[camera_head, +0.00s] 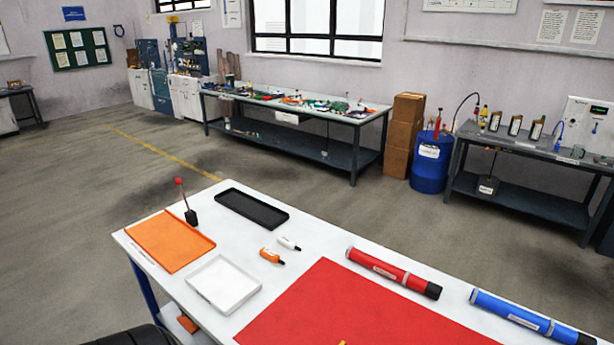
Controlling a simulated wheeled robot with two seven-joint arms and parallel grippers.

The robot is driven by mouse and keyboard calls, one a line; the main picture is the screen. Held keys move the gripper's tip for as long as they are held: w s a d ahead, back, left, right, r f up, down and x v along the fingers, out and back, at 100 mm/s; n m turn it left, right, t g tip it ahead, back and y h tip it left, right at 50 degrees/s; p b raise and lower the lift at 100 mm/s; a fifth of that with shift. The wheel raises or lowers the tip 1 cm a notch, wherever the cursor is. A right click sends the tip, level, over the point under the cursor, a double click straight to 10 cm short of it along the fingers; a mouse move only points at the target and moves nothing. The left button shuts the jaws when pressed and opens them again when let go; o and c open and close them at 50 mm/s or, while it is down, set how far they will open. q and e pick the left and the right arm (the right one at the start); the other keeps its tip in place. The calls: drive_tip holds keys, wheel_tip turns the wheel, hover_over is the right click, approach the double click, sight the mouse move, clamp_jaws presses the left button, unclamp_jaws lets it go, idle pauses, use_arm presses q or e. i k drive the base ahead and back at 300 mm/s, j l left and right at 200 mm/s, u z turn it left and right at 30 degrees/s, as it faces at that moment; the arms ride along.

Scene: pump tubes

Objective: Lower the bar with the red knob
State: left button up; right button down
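A thin bar (186,199) with a red knob (179,181) on top rises from a small black base (191,217). It stands on the white table (225,238) between the orange tray and the black tray. The bar is raised, nearly upright, leaning a little to the left. Neither of my grippers can be made out in this view, and nothing is touching the bar.
Around the bar are an orange tray (170,243), a black tray (252,209) and a white tray (224,284). An orange bottle (269,255), a white bottle (287,243), a red tube (390,272), a blue tube (525,317) and a red mat (350,315) lie to the right.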

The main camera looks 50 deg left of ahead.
sight(178, 182)
drive_tip(key=j+u, duration=0.15)
drive_tip(key=u, duration=2.15)
drive_tip(key=i+j+z, duration=0.1)
drive_tip(key=j, duration=0.35)
drive_tip(key=i+j, duration=0.25)
drive_tip(key=j, duration=0.2)
drive_tip(key=i+j+z, duration=0.15)
drive_tip(key=j, duration=0.3)
drive_tip(key=i+j+z, duration=0.1)
drive_tip(key=j, duration=0.4)
drive_tip(key=i+j, duration=0.15)
drive_tip(key=j, duration=0.35)
drive_tip(key=i+j+z, duration=0.15)
drive_tip(key=j, duration=0.3)
